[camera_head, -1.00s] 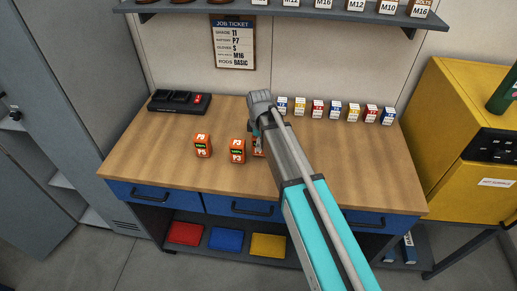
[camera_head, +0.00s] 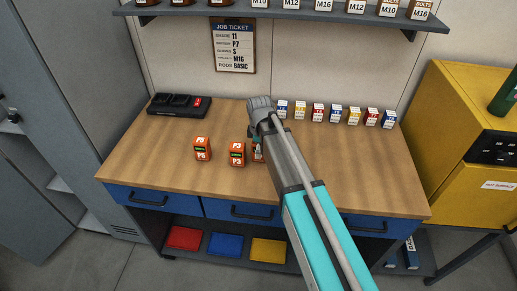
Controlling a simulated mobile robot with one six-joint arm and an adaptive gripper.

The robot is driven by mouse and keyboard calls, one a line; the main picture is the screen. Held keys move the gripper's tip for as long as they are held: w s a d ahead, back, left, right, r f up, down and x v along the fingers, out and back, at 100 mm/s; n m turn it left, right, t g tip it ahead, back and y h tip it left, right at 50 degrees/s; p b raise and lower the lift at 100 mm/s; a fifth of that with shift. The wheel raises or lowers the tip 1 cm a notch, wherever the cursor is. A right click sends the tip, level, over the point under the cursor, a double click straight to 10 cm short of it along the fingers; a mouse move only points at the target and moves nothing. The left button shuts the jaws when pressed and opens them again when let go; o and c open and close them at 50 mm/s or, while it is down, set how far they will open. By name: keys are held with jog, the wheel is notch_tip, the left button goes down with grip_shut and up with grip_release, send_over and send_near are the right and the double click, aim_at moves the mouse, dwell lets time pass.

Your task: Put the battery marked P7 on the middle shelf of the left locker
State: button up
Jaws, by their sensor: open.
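Two orange batteries stand upright on the wooden bench: one marked P5 (camera_head: 202,149) and one marked P3 (camera_head: 237,154). A third orange battery (camera_head: 258,150) stands just right of P3, mostly hidden behind my arm, and its mark cannot be read. My gripper (camera_head: 256,138) is above and at this third battery, largely hidden by my own wrist; I cannot tell whether it touches it. The left locker (camera_head: 60,110) is the grey cabinet at the left edge, and its shelves show only in part.
A black charger (camera_head: 180,104) sits at the bench's back left. Several small labelled boxes (camera_head: 318,113) line the back right. A job ticket (camera_head: 233,45) on the wall reads battery P7. A yellow cabinet (camera_head: 460,130) stands at right. The bench's front left is clear.

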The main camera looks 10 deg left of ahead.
jog(key=shift+r, duration=0.15)
notch_tip(320, 180, up, 12)
jog(key=p, duration=1.2)
jog(key=shift+d, duration=0.1)
dwell(0.9)
jog(key=s+d+m, duration=0.7)
jog(key=d+m, duration=0.1)
jog(key=d, duration=0.4)
jog(key=s+d+m, duration=0.8)
jog(key=d+m, duration=0.1)
jog(key=d, duration=0.3)
jog(key=shift+m, duration=0.3)
jog(key=shift+s+d, duration=0.1)
